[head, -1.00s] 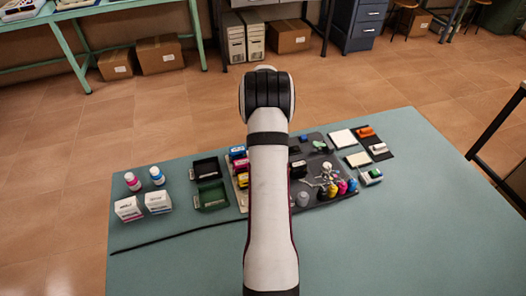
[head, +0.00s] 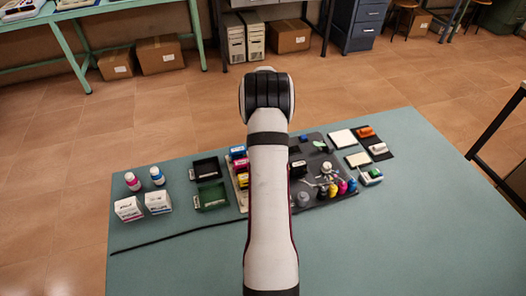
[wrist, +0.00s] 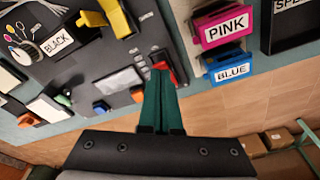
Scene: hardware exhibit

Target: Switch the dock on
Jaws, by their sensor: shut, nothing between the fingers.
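The dock looks like a dark grey panel (wrist: 82,72); it also shows in the head view (head: 314,140), partly behind my arm. A small red piece (wrist: 171,71), possibly its switch, sits near the panel's edge in the wrist view. My gripper (wrist: 160,72) has green fingers pressed together with nothing between them. Their tips overlap the red piece's left side in the picture; I cannot tell whether they touch it. My arm hides the gripper in the head view. Whether the switch is on or off cannot be made out.
A pink-labelled cartridge (wrist: 222,27) and a blue-labelled one (wrist: 231,68) stand right of the fingers. A BLACK label (wrist: 58,43), a yellow part (wrist: 116,16) and an orange part (wrist: 137,95) lie to the left. The front of the teal table (head: 375,245) is clear.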

